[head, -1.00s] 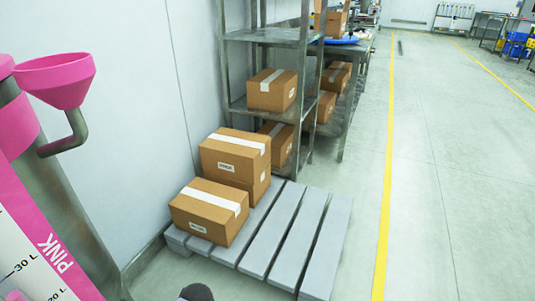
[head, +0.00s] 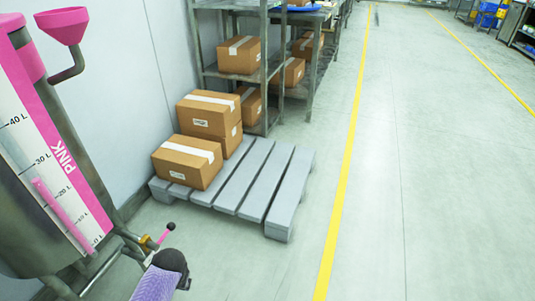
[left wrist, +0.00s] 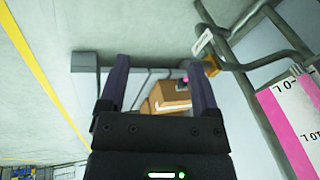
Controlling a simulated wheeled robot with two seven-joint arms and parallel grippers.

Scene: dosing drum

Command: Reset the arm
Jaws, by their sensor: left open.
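My left gripper (left wrist: 158,62) is open and empty in the left wrist view, its two dark purple fingers apart. In the head view, a dark rounded part with a purple section stands at the bottom, seemingly my left arm; no jaws can be made out there. The steel dosing drum (head: 22,225) with a pink litre scale stands at the left. A brass valve (head: 148,243) with a pink-tipped lever (head: 165,232) sits low beside it. In the left wrist view the brass valve (left wrist: 210,65) shows beyond the right finger. My right gripper is not in view.
A pink funnel (head: 62,25) sits on the drum's upper side. A grey slatted pallet (head: 262,185) holds cardboard boxes (head: 188,160). A metal shelf (head: 235,76) with boxes stands behind along the wall. The floor to the right is clear, with a yellow line (head: 350,150).

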